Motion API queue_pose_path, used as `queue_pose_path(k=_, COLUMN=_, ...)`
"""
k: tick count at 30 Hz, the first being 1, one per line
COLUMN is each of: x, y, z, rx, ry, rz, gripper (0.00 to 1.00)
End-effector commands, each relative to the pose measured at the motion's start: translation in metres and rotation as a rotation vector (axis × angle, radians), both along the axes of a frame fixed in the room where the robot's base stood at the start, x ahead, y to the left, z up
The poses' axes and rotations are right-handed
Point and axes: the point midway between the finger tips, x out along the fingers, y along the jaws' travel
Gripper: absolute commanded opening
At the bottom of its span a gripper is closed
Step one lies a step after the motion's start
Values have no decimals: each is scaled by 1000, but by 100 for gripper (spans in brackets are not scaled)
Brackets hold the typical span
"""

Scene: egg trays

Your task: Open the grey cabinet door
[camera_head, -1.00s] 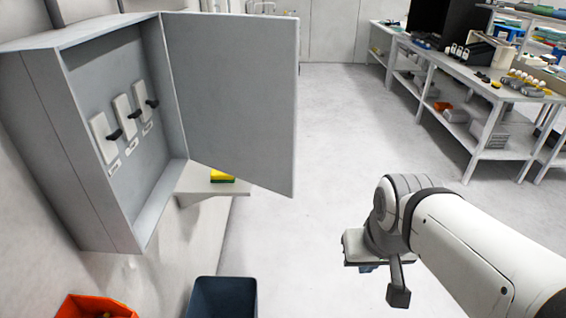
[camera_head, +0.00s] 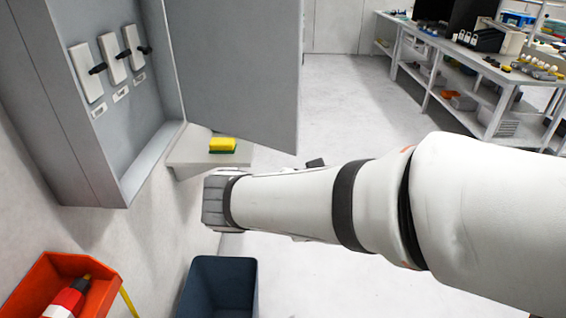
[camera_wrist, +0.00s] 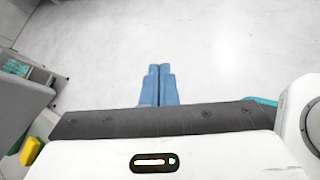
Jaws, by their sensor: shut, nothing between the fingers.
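The grey cabinet (camera_head: 50,110) hangs on the wall at the left of the head view. Its door (camera_head: 235,70) stands open, swung out to the right, and the inside with three switch levers (camera_head: 115,58) shows. My arm reaches in from the right, its end below the door, in front of the wall shelf. My gripper's fingers are hidden in the head view. In the wrist view my gripper (camera_wrist: 159,84) has its blue fingers together and empty over pale floor. A grey surface at that view's left may be the door; I cannot tell.
A yellow and green sponge (camera_head: 222,145) lies on the wall shelf (camera_head: 190,155). Below stand an orange bin (camera_head: 25,290) with a red bottle and a dark blue bin (camera_head: 220,285). A workbench (camera_head: 470,68) stands at the back right. Open floor lies between.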

Motion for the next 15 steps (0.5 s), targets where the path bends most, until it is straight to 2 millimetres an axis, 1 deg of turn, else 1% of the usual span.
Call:
queue_pose_path(k=1, x=6, y=24, z=-8, rx=-109, ry=-4, rz=110, gripper=0)
queue_pose_path(k=2, x=10, y=37, z=-5, rx=-174, ry=-13, rz=166, gripper=0)
queue_pose_path(k=3, x=12, y=54, z=-1, rx=-256, ry=-26, rz=236, gripper=0)
queue_pose_path(k=6, x=14, y=94, z=10, rx=-425, ry=-70, rz=371, gripper=0)
queue_pose_path(k=9, x=10, y=125, z=18, rx=-541, ry=-112, rz=456, gripper=0)
queue_pose_path(k=12, x=6, y=142, z=24, rx=-606, ry=-141, rz=501, gripper=0)
queue_pose_path(k=15, x=8, y=147, z=28, rx=-632, ry=-153, rz=514, gripper=0)
